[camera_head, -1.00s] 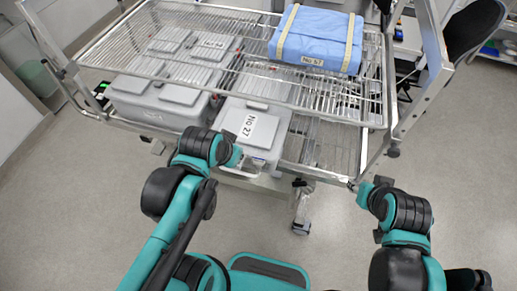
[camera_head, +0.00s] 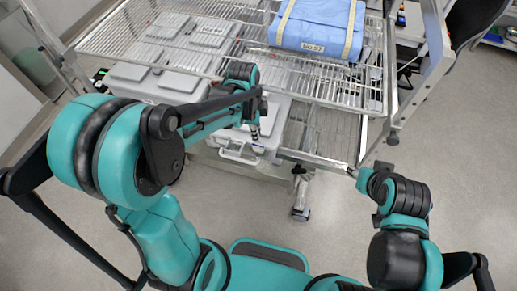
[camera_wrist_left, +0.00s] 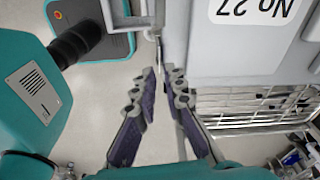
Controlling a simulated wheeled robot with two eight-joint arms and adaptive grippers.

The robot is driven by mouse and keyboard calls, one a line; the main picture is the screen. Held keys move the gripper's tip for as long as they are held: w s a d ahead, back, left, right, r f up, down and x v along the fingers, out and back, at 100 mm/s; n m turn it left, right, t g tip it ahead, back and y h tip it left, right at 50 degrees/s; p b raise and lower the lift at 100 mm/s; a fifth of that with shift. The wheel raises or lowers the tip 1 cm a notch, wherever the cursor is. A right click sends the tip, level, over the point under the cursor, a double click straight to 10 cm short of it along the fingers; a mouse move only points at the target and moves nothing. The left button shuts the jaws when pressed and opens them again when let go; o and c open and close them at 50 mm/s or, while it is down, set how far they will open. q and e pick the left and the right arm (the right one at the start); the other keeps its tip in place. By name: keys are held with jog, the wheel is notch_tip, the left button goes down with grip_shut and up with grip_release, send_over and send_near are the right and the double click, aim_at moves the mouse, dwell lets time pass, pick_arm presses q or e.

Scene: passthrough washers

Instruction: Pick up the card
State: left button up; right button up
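A white card or label marked "No 27" (camera_wrist_left: 258,10) is on a grey lidded box (camera_wrist_left: 238,62) in the left wrist view, where it appears upside down. In the head view my left arm hides this card. My left gripper (camera_wrist_left: 160,72) has its two dark fingers apart with nothing clearly between them. Its tips are beside the box's front edge, apart from the card. In the head view the left gripper (camera_head: 256,130) is small and partly hidden in front of the box. My right gripper (camera_head: 354,172) is near the rack's front right corner; its fingers are too small to read.
A wire rack (camera_head: 310,78) extends above the boxes. A blue wrapped package (camera_head: 318,24) with another label lies on it. More grey boxes (camera_head: 130,72) stand at left. A white handle (camera_head: 238,153) is at the near box's front. The floor in front is clear.

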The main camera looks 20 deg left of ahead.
aim_at(259, 147)
pick_arm(q)
jog(key=f+b, duration=0.1)
jog(key=f, duration=0.4)
jog(key=shift+d, duration=0.2)
jog(key=shift+f, duration=0.2)
jog(key=shift+s, duration=0.1)
jog(key=shift+c, duration=0.4)
grip_shut()
